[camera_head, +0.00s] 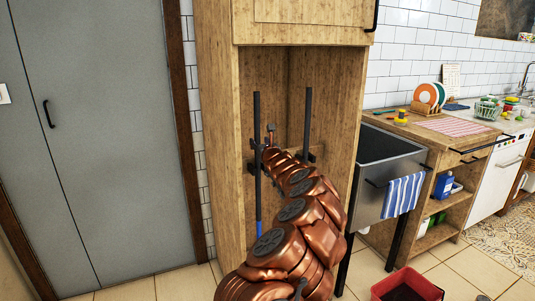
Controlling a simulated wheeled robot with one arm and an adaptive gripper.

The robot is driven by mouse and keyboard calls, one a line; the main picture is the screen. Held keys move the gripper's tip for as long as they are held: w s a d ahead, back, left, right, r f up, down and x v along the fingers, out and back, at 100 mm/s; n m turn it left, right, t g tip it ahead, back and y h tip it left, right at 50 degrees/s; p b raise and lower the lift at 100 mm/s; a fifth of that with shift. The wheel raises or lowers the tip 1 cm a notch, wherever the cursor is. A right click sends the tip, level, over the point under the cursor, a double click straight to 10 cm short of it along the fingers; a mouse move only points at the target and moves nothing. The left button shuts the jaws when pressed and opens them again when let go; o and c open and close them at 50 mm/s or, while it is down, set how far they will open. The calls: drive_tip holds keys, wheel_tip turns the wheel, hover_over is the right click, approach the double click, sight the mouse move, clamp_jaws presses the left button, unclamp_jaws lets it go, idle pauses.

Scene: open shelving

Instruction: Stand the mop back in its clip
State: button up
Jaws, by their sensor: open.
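Two dark poles stand in the open wooden cabinet in the head view. The left pole (257,115) is close to upright and has a blue lower part; its bottom end is not clear. The right pole (307,120) is also upright, and my arm hides its lower part. I cannot tell for sure which one is the mop. A dark clip (309,157) shows beside the right pole, and dark fittings show by the left pole. My gripper (268,142) is open, small in view, close to the left pole; I cannot tell whether it touches it.
The cabinet's wooden side walls (220,150) stand close on both sides. A metal sink (385,150) with a striped towel (403,194) is to the right. A red bin (407,285) stands on the tiled floor at front right. A grey door (100,140) is at left.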

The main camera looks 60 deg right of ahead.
drive_tip(key=shift+b+v, duration=0.65)
drive_tip(key=shift+v, duration=0.25)
drive_tip(key=b+v, duration=0.7)
drive_tip(key=shift+s+a, duration=0.2)
